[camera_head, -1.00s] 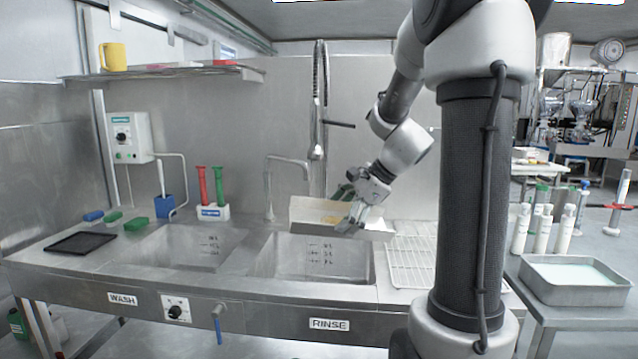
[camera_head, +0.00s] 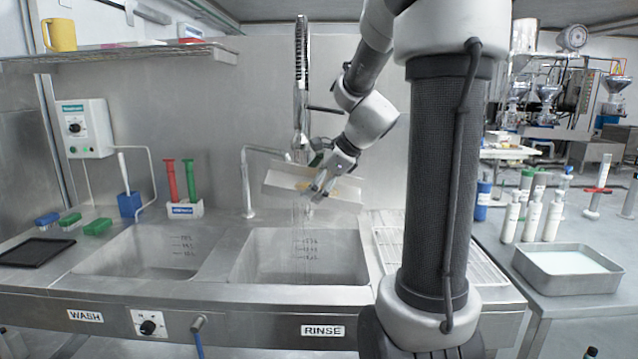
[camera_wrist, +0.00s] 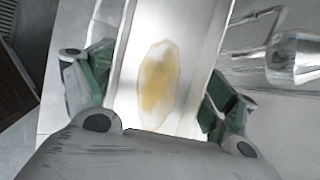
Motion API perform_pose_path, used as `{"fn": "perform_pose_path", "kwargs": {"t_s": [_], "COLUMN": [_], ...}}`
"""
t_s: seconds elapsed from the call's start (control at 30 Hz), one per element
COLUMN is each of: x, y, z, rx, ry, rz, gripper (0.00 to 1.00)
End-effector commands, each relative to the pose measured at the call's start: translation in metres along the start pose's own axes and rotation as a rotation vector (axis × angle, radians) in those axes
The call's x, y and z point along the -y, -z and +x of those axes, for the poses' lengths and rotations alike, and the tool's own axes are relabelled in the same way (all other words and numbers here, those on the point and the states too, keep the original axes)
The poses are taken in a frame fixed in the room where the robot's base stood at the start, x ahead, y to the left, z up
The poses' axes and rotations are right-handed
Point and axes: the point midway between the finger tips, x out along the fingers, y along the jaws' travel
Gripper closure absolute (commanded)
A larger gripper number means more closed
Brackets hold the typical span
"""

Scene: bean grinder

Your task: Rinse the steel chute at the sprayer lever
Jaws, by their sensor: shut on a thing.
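The steel chute (camera_head: 285,177) is a shallow pale tray held above the rinse basin (camera_head: 252,262), tilted down to the right. My gripper (camera_head: 322,181) is shut on it. In the wrist view, the green-padded fingers of my gripper (camera_wrist: 156,95) flank the chute (camera_wrist: 192,60), and a yellow-brown patch (camera_wrist: 160,78) lies on its inner face. The sprayer (camera_head: 301,100) hangs right above the chute; its lever (camera_head: 325,110) sticks out to the right. In the wrist view, the sprayer head (camera_wrist: 293,58) is at the right. Faint thin streaks, perhaps water, show below the chute.
The wash basin (camera_head: 135,255) is to the left, with a curved faucet (camera_head: 247,180) between the basins. A wire drying rack (camera_head: 478,262) is to the right, partly behind my arm. A holder with red and green brushes (camera_head: 185,210) stands at the back. A liquid-filled tray (camera_head: 570,285) sits far right.

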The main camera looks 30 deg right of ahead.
Motion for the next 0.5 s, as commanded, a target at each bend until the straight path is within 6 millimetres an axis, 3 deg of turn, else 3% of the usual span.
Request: {"fn": "perform_pose_path", "kwargs": {"t_s": [0.5], "x": [0.039], "y": [-0.004], "z": [0.041], "rx": [0.000], "ry": [-0.001], "rz": [-0.001], "gripper": [0.51]}}
